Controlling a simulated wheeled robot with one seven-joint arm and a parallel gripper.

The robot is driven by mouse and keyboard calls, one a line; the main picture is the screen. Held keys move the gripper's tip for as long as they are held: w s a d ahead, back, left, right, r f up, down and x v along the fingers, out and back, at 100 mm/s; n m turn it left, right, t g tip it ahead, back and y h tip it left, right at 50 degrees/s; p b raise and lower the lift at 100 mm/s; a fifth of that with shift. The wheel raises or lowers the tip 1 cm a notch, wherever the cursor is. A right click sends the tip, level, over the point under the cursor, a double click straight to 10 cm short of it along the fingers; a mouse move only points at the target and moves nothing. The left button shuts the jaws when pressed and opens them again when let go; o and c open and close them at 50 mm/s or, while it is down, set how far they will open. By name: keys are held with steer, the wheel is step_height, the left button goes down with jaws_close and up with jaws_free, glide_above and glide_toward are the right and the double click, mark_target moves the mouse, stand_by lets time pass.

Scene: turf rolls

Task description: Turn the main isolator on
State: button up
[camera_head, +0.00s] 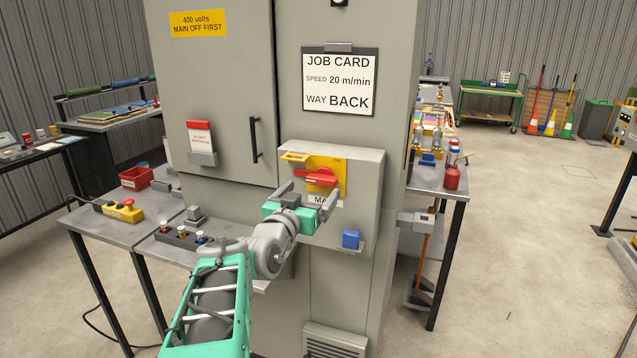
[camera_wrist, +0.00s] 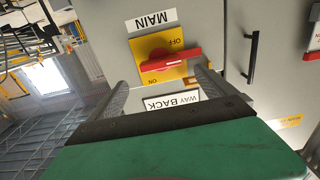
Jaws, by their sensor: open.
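The main isolator has a red handle (camera_head: 321,178) on a yellow plate (camera_head: 327,162), on a grey box on the cabinet front. The handle (camera_wrist: 165,61) lies roughly level across the plate (camera_wrist: 150,48) in the wrist view, where the picture is turned over. The plate reads OFF and ON, and a MAIN label (camera_wrist: 150,20) is beside it. My gripper (camera_head: 307,196) is open, with its fingers facing the isolator. In the wrist view my gripper (camera_wrist: 160,82) has a finger towards each side of the handle; I cannot tell whether either touches it.
A yellow hasp (camera_head: 294,157) is at the box's upper left. A blue padlock (camera_head: 351,239) rests on a small ledge below. A black door handle (camera_head: 254,139) and a red-and-white tag (camera_head: 200,140) are left of the box. The job card (camera_head: 338,82) hangs above.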

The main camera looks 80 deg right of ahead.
mark_target(320, 181)
steer(key=d, duration=0.2)
steer(key=d+p, duration=0.1)
steer(key=d, duration=0.3)
steer(key=shift+s+d+f, duration=0.1)
steer(key=shift+s+d, duration=0.05)
steer(key=shift+s, duration=0.1)
steer(key=shift+c, duration=0.4)
steer(key=c, duration=1.3)
